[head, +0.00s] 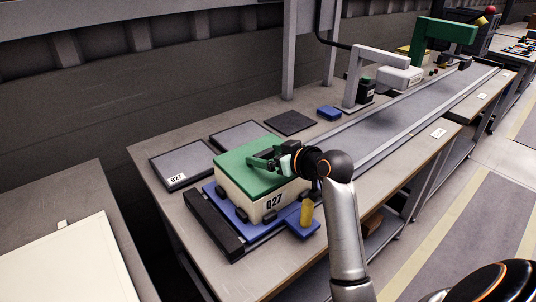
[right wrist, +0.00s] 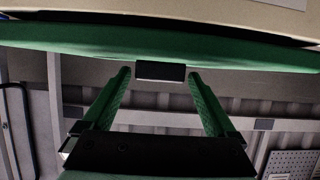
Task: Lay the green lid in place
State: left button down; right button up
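The green lid (head: 240,160) lies on top of the beige box (head: 247,207) marked 027, covering it. I cannot tell whether it is fully seated. The box stands on a blue fixture (head: 223,204) at the near end of the bench. My right gripper (head: 259,163) is just over the lid. In the right wrist view the right gripper's fingers (right wrist: 159,76) are open, one on each side of a small black block (right wrist: 160,71) at the green lid (right wrist: 160,43). Narrow gaps show between fingers and block. My left gripper is not in view.
A yellow handle (head: 307,213) stands at the fixture's front right. A black bar (head: 213,225) runs along its left. Dark flat plates (head: 180,166) lie behind the box. A grey track (head: 385,118) runs to the back right beneath a white overhead arm (head: 380,58).

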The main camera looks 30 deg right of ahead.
jog(key=shift+o, duration=0.3)
jog(key=shift+f, duration=0.1)
jog(key=shift+s, duration=0.15)
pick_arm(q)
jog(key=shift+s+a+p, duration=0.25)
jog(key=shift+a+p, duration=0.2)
pick_arm(e)
jog(key=a+v, duration=0.1)
jog(key=v, duration=1.1)
jog(key=shift+d+r, duration=0.25)
jog(key=shift+d, duration=0.2)
jog(key=shift+s, duration=0.1)
